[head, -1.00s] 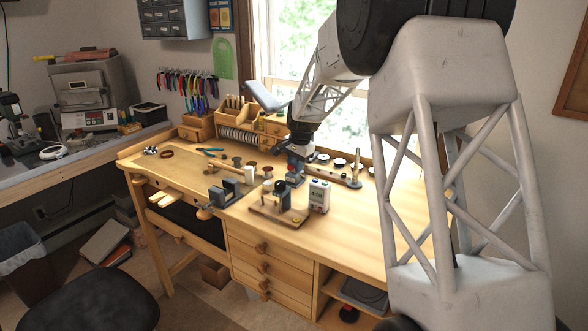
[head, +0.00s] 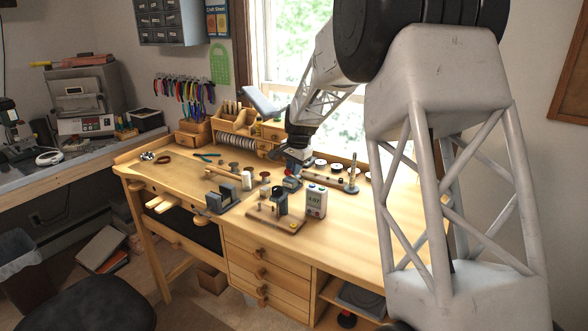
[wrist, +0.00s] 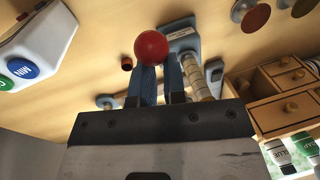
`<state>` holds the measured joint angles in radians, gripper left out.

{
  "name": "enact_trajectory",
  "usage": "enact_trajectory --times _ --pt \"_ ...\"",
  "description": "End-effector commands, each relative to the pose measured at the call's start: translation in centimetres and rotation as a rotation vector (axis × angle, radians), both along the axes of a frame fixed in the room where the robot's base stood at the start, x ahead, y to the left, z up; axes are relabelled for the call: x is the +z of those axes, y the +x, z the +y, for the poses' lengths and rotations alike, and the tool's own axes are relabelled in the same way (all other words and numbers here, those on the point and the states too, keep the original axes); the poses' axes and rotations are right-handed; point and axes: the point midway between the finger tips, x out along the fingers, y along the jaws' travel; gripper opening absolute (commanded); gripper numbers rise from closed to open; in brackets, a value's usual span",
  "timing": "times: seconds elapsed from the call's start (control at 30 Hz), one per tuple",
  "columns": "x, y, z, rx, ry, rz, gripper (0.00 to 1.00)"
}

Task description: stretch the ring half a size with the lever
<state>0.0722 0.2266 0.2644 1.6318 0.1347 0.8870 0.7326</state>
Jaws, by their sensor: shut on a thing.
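My gripper (wrist: 161,72) has its two blue fingers pointing down at the bench, shut on the lever by its red ball knob (wrist: 151,46). The knob shows at the fingertips. Behind the fingers in the wrist view are a blue-grey base with a label plate (wrist: 182,32) and a pale ribbed post (wrist: 202,90), partly hidden. In the head view the blue-grey tool (head: 292,183) stands mid-bench directly below my gripper. I cannot make out the ring on it.
A white digital readout (head: 316,201) stands close in front and right. A gauge on a wooden base (head: 275,218) and a grey block stand (head: 222,199) sit nearer the front edge. Small drawers (wrist: 275,85) lie beyond. The bench to the right is mostly clear.

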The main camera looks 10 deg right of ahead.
Motion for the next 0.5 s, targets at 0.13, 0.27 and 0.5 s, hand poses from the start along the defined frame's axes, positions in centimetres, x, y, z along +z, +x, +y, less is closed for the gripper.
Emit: enact_trajectory --times 0.13,0.27,0.5 --pt "0.56 0.41 0.49 0.002 0.003 -0.013 0.00" --pt "0.57 0.41 0.51 0.002 0.003 -0.013 0.00" --pt "0.48 0.32 0.43 0.002 0.002 -0.011 0.32"
